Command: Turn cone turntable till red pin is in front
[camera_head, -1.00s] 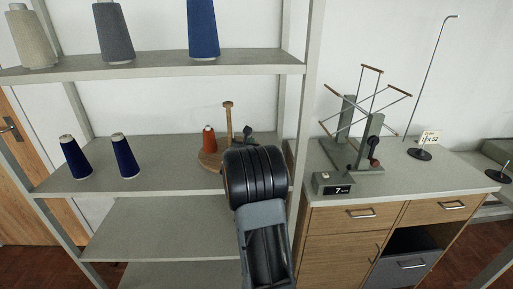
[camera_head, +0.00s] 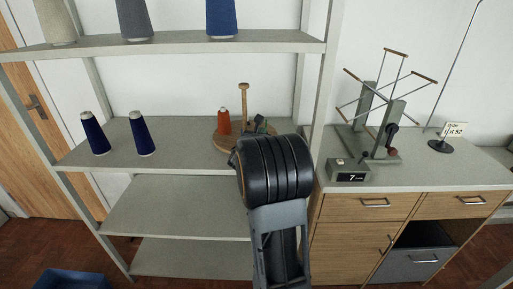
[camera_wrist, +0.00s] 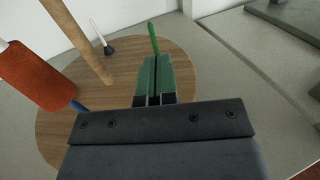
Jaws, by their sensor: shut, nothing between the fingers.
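The cone turntable (camera_head: 222,143) is a round wooden disc on the middle shelf, with a wooden centre post (camera_head: 243,105) and an orange-red cone (camera_head: 224,122). In the wrist view, the disc (camera_wrist: 60,140) fills the left and middle, with the cone (camera_wrist: 38,75) at the left on a blue pin (camera_wrist: 78,105). A green pin (camera_wrist: 153,38) stands just beyond my gripper's tips. My gripper (camera_wrist: 155,62) is shut and empty over the disc, right of the post; I cannot tell whether it touches the green pin. I see no red pin.
Two navy cones (camera_head: 143,134) stand left on the same shelf (camera_head: 180,150); larger cones stand on the shelf above. A shelf upright (camera_head: 318,95) rises close right of my arm. Beyond it, a cabinet carries a yarn swift (camera_head: 392,105) and a counter box (camera_head: 349,172).

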